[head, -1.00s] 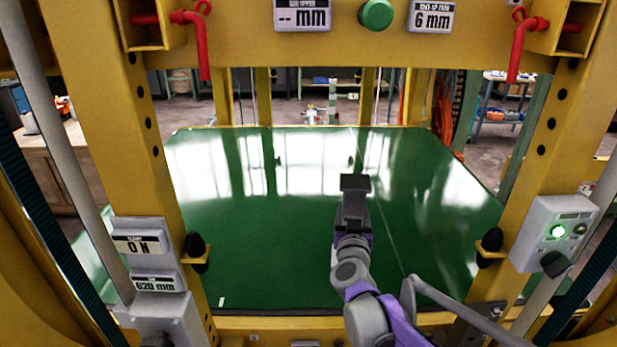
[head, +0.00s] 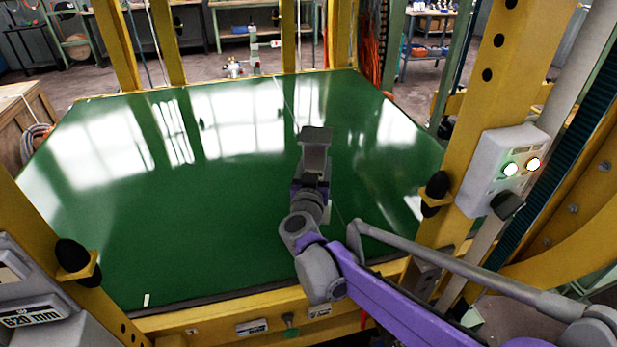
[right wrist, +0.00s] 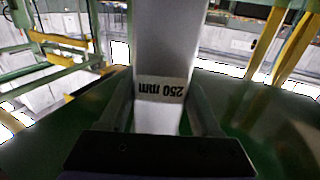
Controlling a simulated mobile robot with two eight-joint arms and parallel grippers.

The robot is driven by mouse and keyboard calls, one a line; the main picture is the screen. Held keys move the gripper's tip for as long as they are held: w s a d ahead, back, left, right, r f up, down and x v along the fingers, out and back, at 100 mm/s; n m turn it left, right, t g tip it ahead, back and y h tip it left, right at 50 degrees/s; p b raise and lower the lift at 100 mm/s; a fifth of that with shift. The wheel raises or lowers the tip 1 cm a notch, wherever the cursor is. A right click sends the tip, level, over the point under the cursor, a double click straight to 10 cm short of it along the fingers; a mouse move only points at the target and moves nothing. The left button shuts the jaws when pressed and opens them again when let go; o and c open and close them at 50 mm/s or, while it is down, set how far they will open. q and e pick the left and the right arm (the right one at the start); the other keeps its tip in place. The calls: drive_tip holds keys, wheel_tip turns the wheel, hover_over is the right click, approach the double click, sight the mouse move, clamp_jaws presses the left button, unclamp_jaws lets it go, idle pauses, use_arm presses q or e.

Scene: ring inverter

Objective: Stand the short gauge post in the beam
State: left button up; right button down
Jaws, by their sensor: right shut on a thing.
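A pale grey post (right wrist: 172,50) with a "250 mm" label, upside down in the right wrist view, stands between the fingers of my right gripper (right wrist: 165,110). The fingers are shut on it; its ends are out of that view. In the head view my right gripper (head: 314,140) is above the green bed, reaching away from me, and the post cannot be made out there. A yellow lower beam (head: 215,318) runs along the bed's front edge. The upper beam is out of view. My left gripper is not in view.
The wide, glossy green bed (head: 210,220) is largely clear. A yellow upright (head: 482,110) on the right carries a grey control box (head: 488,185) with two lit lamps. Black knobs on yellow brackets (head: 75,262) stick out at both sides.

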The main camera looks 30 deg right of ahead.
drive_tip(key=shift+f+b, duration=0.4)
drive_tip(key=shift+f, duration=1.9)
drive_tip(key=shift+f, duration=0.1)
drive_tip(key=shift+c, duration=0.4)
unclamp_jaws()
drive_tip(key=v, duration=1.2)
drive_tip(key=shift+r, duration=0.2)
